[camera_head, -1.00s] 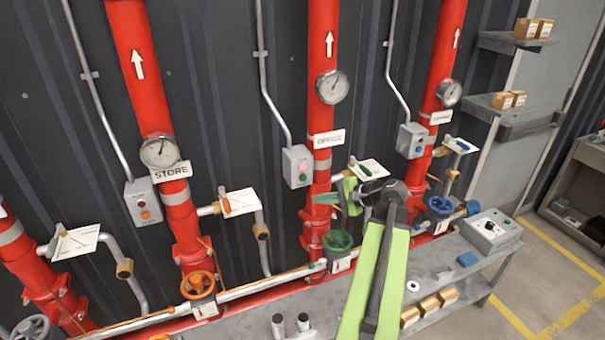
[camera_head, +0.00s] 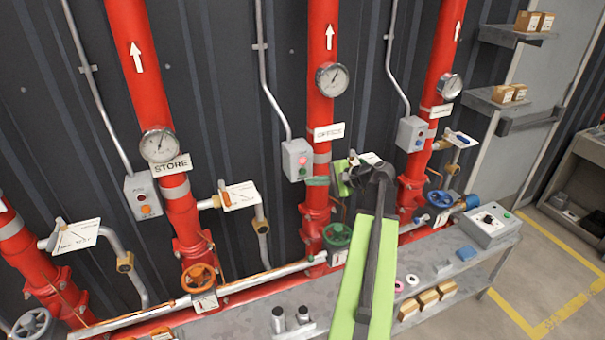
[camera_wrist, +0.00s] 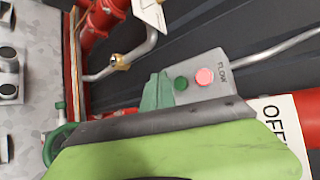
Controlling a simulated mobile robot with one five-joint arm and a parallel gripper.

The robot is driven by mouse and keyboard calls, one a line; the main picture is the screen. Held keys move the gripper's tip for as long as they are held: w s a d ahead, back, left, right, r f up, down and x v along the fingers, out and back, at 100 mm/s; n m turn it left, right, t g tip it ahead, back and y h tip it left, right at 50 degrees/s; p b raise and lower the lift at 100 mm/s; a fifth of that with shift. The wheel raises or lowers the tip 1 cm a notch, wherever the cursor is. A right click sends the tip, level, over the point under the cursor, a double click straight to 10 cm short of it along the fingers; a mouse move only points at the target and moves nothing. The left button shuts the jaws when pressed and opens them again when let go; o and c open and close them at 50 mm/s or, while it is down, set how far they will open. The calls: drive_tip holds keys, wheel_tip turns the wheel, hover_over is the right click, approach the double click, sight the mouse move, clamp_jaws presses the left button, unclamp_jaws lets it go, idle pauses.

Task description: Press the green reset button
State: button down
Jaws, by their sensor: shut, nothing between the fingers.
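A grey control box (camera_head: 296,157) labelled FLOW in the wrist view (camera_wrist: 215,95) is mounted beside the middle red pipe. It has a green button (camera_wrist: 181,83) next to a lit pink-red one (camera_wrist: 204,77). In the head view the green button (camera_head: 303,171) sits below the pink one. My gripper (camera_head: 317,181) is shut and empty, its teal fingertips just below and right of the box. In the wrist view the fingertips (camera_wrist: 157,92) appear beside the green button; I cannot tell whether they touch it.
A green handwheel (camera_head: 338,236) and the OFFICE sign (camera_head: 328,132) are close to my arm. Another box (camera_head: 143,197) hangs at left and one (camera_head: 411,133) at right. A panel (camera_head: 489,225) with a green button sits on the bench.

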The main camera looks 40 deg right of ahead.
sight(296, 176)
drive_tip(key=shift+w+d, duration=0.25)
drive_tip(key=shift+w, duration=0.35)
drive_tip(key=shift+w+d, duration=0.2)
drive_tip(key=shift+w, duration=0.4)
drive_tip(key=shift+w, duration=0.1)
idle(0.9)
drive_tip(key=shift+w+d, duration=0.2)
drive_tip(key=shift+w, duration=0.05)
drive_tip(key=shift+w+d, duration=0.15)
drive_tip(key=shift+w, duration=0.35)
idle(0.7)
drive_tip(key=shift+s, duration=0.1)
drive_tip(key=shift+s+a, duration=0.35)
drive_tip(key=shift+s, duration=0.45)
drive_tip(key=s, duration=0.1)
drive_tip(key=s+a, duration=0.1)
drive_tip(key=s, duration=0.2)
drive_tip(key=shift+s+a, duration=0.35)
drive_tip(key=shift+a, duration=0.05)
